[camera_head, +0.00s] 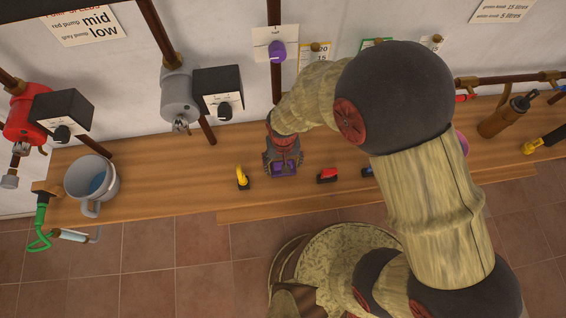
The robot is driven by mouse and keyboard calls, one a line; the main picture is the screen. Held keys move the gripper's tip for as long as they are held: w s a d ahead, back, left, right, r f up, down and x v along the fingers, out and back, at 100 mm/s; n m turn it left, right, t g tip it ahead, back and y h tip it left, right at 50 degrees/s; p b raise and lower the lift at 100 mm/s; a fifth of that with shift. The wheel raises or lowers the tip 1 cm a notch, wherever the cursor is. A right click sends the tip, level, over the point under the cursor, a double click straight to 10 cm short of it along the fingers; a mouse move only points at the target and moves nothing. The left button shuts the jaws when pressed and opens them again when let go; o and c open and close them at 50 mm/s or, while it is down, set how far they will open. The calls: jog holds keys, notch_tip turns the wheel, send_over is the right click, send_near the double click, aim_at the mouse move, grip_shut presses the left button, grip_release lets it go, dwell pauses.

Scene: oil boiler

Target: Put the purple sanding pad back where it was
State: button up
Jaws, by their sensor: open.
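The purple sanding pad (284,169) is on the wooden bench near its front edge, around the middle of the head view. My gripper (284,163) points down at it and is open, with its fingers around or just above the pad. The gripper covers part of the pad, and I cannot tell whether the fingers touch it. A yellow tool (242,178) stands to the left of the pad and a red one (328,174) to the right.
Red (22,118) and grey (179,97) pumps and a purple knob (278,51) are along the wall. My arm hides part of the bench's right.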

notch_tip(320, 180, up, 12)
jog(key=p, duration=0.2)
jog(key=shift+r+p, duration=0.15)
jog(key=shift+p, duration=0.15)
jog(key=shift+r, duration=0.1)
jog(key=w+d+r+t, duration=0.1)
jog(key=w+d+r, duration=0.1)
jog(key=d+r, duration=0.5)
jog(key=s+d+r+m+t, duration=0.1)
jog(key=s+d+r+t, duration=0.1)
jog(key=s+d+r, duration=0.3)
jog(key=s+d+r+m+t, duration=0.1)
jog(key=s+d+r, duration=0.3)
jog(key=d+r, duration=0.6)
notch_tip(320, 180, up, 6)
jog(key=shift+s+d+f+m+t, duration=0.1)
jog(key=shift+s+d+m+t, duration=0.25)
jog(key=shift+t, duration=0.45)
notch_tip(320, 180, down, 4)
jog(key=b, duration=0.4)
